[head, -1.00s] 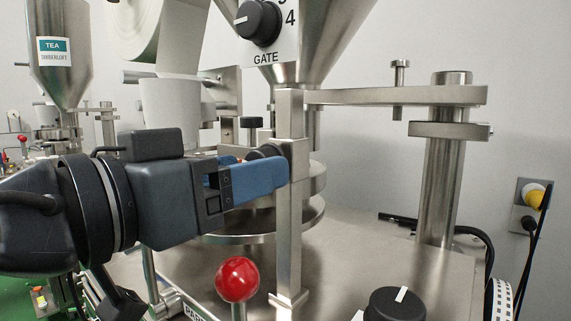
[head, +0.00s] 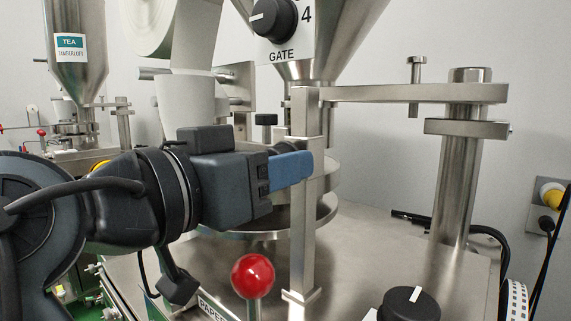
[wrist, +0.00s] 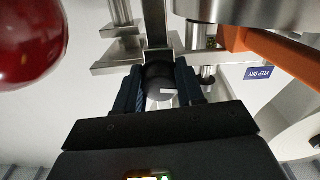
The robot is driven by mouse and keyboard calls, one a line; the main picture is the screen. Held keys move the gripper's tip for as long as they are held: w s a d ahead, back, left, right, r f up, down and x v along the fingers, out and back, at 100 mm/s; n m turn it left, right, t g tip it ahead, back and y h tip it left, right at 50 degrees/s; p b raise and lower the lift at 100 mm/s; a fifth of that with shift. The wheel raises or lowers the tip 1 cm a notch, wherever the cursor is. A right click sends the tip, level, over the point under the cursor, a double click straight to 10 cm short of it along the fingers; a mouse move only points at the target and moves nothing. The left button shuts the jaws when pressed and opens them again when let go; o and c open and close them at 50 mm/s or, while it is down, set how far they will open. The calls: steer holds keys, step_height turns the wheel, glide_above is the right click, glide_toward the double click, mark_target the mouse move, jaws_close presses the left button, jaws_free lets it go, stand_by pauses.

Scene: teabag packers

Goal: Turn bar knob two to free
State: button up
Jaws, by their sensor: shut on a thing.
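My gripper (head: 304,167) is at the upright square steel bar (head: 306,220) under the hopper. Its blue fingers reach the bar from the left in the head view. In the wrist view the fingers (wrist: 160,82) are shut around a dark round knob (wrist: 160,70) with a short white pointer mark. In the head view the knob (head: 287,147) shows only as a dark edge above the fingers. Its label and the pointer's setting cannot be read.
A red ball handle (head: 253,275) stands close below my gripper. A black GATE knob (head: 272,17) is above. Round steel plates (head: 328,206) lie behind the bar. Another black knob (head: 408,304) is at the lower right. A steel post (head: 458,180) stands at right.

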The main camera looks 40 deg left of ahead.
steer(key=shift+c, duration=1.3)
steer(key=shift+r+n+p, duration=0.15)
steer(key=shift+n+p, duration=0.45)
steer(key=shift+f+n, duration=0.2)
steer(key=shift+n, duration=0.3)
steer(key=o, duration=1)
steer(key=shift+o, duration=0.2)
steer(key=s+b, duration=0.1)
steer(key=s, duration=0.6)
steer(key=shift+s+a, duration=0.3)
steer(key=shift+s, duration=0.1)
